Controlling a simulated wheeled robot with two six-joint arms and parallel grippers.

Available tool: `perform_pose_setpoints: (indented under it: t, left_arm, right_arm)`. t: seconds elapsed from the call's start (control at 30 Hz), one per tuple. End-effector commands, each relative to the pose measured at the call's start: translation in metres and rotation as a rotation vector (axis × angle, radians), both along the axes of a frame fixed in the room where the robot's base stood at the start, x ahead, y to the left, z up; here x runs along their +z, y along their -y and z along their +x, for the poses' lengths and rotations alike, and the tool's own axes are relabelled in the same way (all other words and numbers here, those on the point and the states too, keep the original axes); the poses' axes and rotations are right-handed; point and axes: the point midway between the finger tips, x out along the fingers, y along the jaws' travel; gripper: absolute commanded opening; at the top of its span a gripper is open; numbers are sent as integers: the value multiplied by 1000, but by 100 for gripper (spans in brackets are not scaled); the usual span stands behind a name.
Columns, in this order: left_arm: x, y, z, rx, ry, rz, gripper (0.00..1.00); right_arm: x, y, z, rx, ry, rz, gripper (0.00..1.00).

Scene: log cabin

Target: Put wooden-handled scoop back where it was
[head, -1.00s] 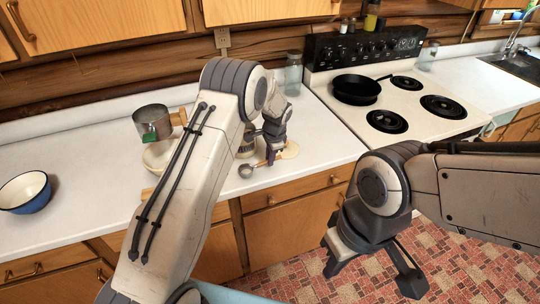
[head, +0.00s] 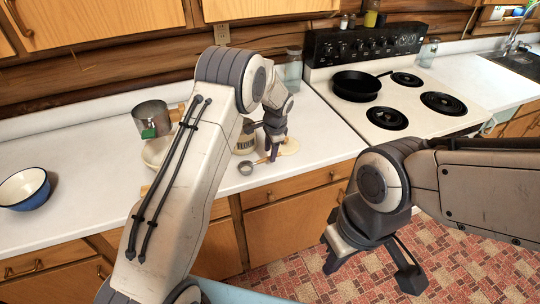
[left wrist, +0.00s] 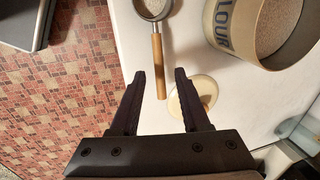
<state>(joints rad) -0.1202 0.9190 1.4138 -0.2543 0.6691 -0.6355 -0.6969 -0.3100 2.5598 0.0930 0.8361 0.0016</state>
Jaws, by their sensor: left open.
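The wooden-handled scoop (head: 246,169) lies on the white counter near its front edge, its metal bowl to the left. In the left wrist view its wooden handle (left wrist: 157,62) points toward my left gripper (left wrist: 160,95), which is open. The handle's end shows between the two fingertips; I cannot tell whether they touch it. In the head view my left gripper (head: 273,152) is low over the counter, and the arm hides part of the area. The flour canister (left wrist: 270,38) stands open beside the scoop, with pale flour inside. My right gripper (head: 371,272) is open and empty, over the floor.
A round cream lid (left wrist: 204,92) lies by the left gripper's finger. A metal pot (head: 151,117) and a pale bowl (head: 154,152), partly hidden, stand left of the arm. A blue bowl (head: 26,188) is far left. The stove (head: 425,82) with a black pan (head: 355,84) is right.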

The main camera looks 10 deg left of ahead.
Motion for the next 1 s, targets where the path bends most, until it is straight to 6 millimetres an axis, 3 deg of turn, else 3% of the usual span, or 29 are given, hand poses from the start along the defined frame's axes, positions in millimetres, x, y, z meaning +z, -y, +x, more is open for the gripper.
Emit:
perform_pose_setpoints:
  t: [0.2,0.4,0.77,0.87,0.97,1.0]
  left_arm:
    - [47,8,-8,0,6,-2,46]
    - [81,12,-14,-1,4,-1,46]
    - [102,20,-24,2,-1,-7,46]
    - [117,43,-49,16,-2,-33,46]
    - [139,78,-101,49,-12,-81,46]
    - [147,92,-129,68,-19,-105,46]
  right_arm:
    - [-14,0,0,1,0,0,0]
    - [-20,0,0,1,0,0,0]
    - [-21,0,0,1,0,0,0]
    - [-21,0,0,1,0,0,0]
    - [-21,0,0,1,0,0,0]
    - [-21,0,0,1,0,0,0]
